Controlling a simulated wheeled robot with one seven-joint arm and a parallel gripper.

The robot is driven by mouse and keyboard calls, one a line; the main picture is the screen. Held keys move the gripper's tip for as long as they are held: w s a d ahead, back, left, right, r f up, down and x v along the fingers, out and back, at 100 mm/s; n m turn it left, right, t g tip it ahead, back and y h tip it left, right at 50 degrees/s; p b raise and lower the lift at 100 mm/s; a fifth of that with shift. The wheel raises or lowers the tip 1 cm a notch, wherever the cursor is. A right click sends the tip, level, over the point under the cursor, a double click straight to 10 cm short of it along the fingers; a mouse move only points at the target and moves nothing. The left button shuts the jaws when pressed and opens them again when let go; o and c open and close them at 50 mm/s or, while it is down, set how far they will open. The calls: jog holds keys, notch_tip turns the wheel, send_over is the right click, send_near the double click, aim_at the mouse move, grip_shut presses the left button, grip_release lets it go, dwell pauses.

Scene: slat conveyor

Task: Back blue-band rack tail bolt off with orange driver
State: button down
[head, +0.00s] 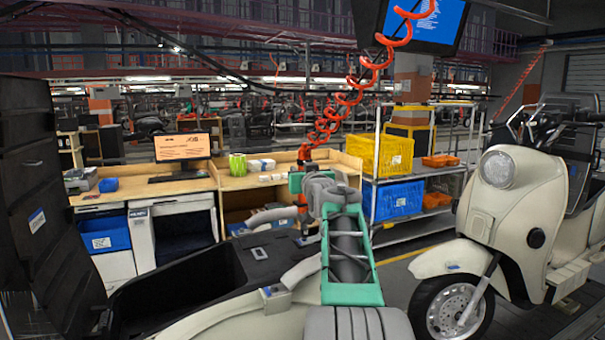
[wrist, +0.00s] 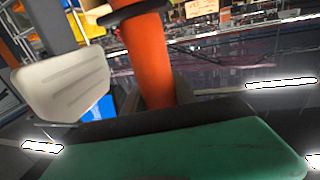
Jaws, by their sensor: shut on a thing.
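The orange driver (head: 304,154) hangs upright at the lower end of a coiled orange hose (head: 341,98). The driver's lower tip is hidden in the wrist view. A cream scooter with its seat raised (head: 195,300) stands in front of me. I cannot make out a blue-band rack or its tail bolt.
A second cream scooter (head: 510,205) stands at the right. Behind are a wooden workbench (head: 230,180) with a monitor (head: 182,146), and a wire shelf with a yellow crate (head: 380,155) and a blue crate (head: 398,200). The raised dark seat (head: 45,200) fills the left side.

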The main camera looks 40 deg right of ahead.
aim_at(302, 149)
jog(key=shift+r, duration=0.6)
jog(key=shift+r+p, duration=1.95)
jog(key=shift+r, duration=0.7)
